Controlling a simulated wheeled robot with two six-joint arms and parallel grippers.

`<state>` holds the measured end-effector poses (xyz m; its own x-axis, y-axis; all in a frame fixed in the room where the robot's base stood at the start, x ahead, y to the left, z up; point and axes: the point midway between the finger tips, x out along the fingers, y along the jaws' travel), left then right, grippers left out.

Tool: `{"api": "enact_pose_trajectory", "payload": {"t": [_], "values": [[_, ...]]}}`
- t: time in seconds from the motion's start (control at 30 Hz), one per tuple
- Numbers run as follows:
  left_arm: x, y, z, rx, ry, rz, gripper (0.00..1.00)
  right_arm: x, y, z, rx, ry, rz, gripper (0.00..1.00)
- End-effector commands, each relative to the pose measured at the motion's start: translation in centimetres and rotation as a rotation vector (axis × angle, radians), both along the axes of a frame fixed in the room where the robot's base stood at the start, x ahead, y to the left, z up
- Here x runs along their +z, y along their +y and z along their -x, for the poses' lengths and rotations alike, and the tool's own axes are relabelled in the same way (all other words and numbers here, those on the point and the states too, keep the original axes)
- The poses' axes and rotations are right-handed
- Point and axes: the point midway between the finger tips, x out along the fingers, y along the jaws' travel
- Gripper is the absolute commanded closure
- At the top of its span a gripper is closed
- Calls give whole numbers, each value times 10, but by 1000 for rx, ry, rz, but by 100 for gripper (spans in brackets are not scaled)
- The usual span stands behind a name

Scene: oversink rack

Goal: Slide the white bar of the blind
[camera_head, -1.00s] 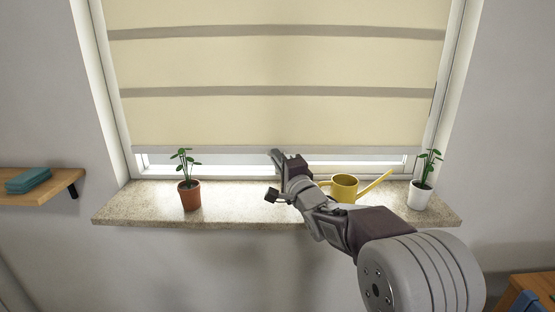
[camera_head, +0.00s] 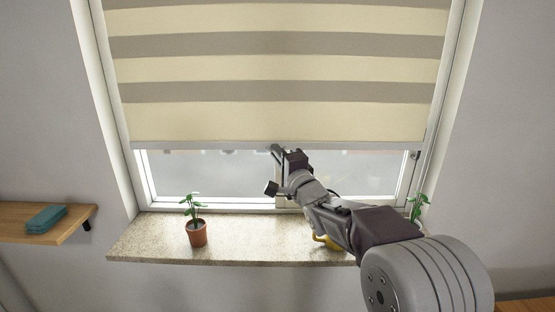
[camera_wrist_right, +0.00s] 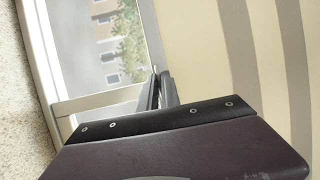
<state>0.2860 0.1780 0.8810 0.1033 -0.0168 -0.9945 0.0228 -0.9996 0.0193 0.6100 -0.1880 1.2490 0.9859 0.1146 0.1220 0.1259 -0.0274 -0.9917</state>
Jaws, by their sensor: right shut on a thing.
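The blind (camera_head: 280,70) is a cream fabric with grey-brown bands, hanging in front of the window. Its white bar (camera_head: 190,145) runs along the fabric's lower edge, well above the sill, with window glass showing below it. My right gripper (camera_head: 279,150) is at the middle of the bar and shut on it. In the right wrist view the fingers (camera_wrist_right: 160,85) are close together at the edge of the blind fabric (camera_wrist_right: 205,60), and the bar between them is mostly hidden. My left gripper is not in view.
A stone sill (camera_head: 150,242) lies below the window. It bears a plant in a terracotta pot (camera_head: 197,236) at left, a yellow watering can (camera_head: 328,241) partly behind my arm, and another plant (camera_head: 418,206) at right. A wooden shelf (camera_head: 70,230) holds a teal stack (camera_head: 46,218).

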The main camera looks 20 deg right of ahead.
Motion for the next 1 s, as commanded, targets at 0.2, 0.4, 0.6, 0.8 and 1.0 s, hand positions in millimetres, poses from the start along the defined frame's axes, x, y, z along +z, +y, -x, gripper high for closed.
{"api": "enact_pose_trajectory", "payload": {"t": [0.2, 0.4, 0.6, 0.8, 1.0], "values": [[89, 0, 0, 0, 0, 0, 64, 100, 0, 0, 0, -5, -1, 100], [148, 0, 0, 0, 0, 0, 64, 166, 0, 0, 0, -4, 0, 100], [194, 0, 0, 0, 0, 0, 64, 217, 0, 0, 0, -4, 0, 100], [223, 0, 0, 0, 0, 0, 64, 249, 0, 0, 0, -4, -1, 100], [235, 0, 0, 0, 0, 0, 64, 263, 0, 0, 0, -3, -1, 100]]}}
